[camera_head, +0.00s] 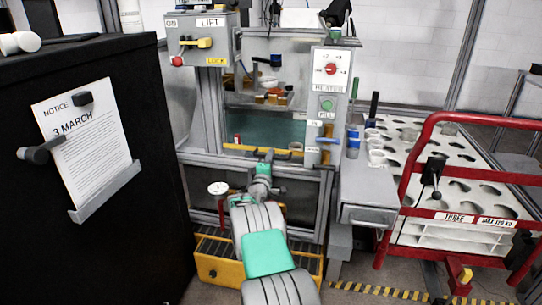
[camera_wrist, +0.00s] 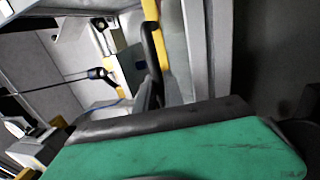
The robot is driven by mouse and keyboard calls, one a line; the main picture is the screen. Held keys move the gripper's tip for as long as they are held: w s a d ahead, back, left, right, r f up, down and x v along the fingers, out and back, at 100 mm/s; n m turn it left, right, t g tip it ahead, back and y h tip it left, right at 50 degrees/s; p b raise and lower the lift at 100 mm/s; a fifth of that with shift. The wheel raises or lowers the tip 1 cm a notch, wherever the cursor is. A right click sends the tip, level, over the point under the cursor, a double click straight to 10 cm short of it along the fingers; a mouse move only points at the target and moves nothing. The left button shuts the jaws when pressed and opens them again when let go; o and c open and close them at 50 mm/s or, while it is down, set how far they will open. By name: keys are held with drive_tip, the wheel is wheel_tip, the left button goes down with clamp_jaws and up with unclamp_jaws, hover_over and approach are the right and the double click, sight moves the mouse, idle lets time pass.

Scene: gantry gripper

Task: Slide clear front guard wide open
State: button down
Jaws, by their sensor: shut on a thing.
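The clear front guard (camera_head: 265,128) is a tinted pane across the lower part of the machine's front opening, with a yellow strip along its bottom edge. My gripper (camera_head: 265,163) is at this bottom edge, near its middle, and is shut on what looks like the guard's handle. My arm hides the grip in the head view.
A lift control box (camera_head: 207,44) and a heater panel (camera_head: 330,82) flank the opening. A black cabinet (camera_head: 150,215) stands close on the left. A grey side table (camera_head: 368,186) and a red-framed cart (camera_head: 405,175) stand on the right.

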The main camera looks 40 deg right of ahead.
drive_tip(key=shift+f, duration=0.1)
drive_tip(key=c, duration=1.5)
unclamp_jaws()
drive_tip(key=shift+o, duration=0.2)
drive_tip(key=p+v, duration=0.1)
drive_tip(key=v, duration=0.6)
drive_tip(key=shift+s+a+p, duration=0.2)
drive_tip(key=shift+a+p, duration=0.1)
drive_tip(key=shift+a, duration=0.05)
